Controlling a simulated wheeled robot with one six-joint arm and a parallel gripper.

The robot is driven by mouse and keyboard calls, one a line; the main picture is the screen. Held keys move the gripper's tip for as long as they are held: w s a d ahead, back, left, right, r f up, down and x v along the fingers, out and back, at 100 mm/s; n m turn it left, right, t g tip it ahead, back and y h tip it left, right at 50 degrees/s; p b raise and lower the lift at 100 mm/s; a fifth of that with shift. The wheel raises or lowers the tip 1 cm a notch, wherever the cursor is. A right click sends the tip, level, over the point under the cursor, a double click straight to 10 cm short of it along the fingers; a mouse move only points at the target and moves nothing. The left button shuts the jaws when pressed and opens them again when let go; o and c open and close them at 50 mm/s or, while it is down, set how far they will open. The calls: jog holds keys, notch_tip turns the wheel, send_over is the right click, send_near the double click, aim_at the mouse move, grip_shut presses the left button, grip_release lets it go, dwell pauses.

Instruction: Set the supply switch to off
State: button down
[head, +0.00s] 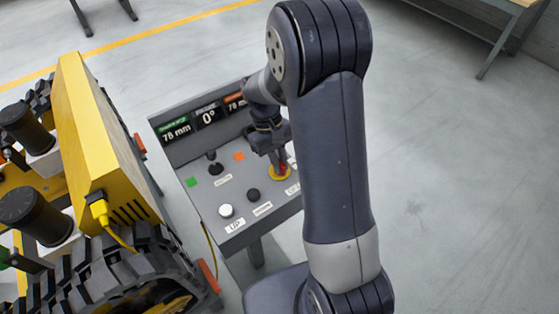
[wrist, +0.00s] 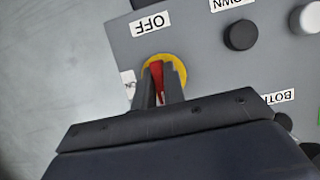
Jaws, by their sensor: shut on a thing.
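The supply switch is a red handle (wrist: 157,80) on a round yellow plate (wrist: 178,62) at a corner of the grey control panel (wrist: 195,50). In the head view the yellow plate (head: 279,176) shows at the panel's right side. My gripper (wrist: 160,88) is shut on the red handle, one finger on each side. In the wrist view the handle runs roughly up and down the picture, and the OFF label (wrist: 150,24) lies above it, upside down. Another label (wrist: 128,80) at the left is partly cut off and unreadable. My fingers hide the handle's lower part.
The console (head: 230,190) also carries a black knob (head: 253,195), a white button (head: 226,210), a small black lever (head: 215,167) and displays reading 78 mm and 0° (head: 208,116). A tracked yellow carrier (head: 95,150) stands close on the left.

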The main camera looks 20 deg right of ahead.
jog(key=c, duration=1.5)
grip_release()
jog(key=b+v, duration=0.1)
jog(key=v, duration=0.9)
jog(key=shift+w+r, duration=0.1)
jog(key=shift+r, duration=0.3)
jog(key=p+x, duration=0.1)
jog(key=x, duration=0.9)
jog(key=shift+f, duration=0.45)
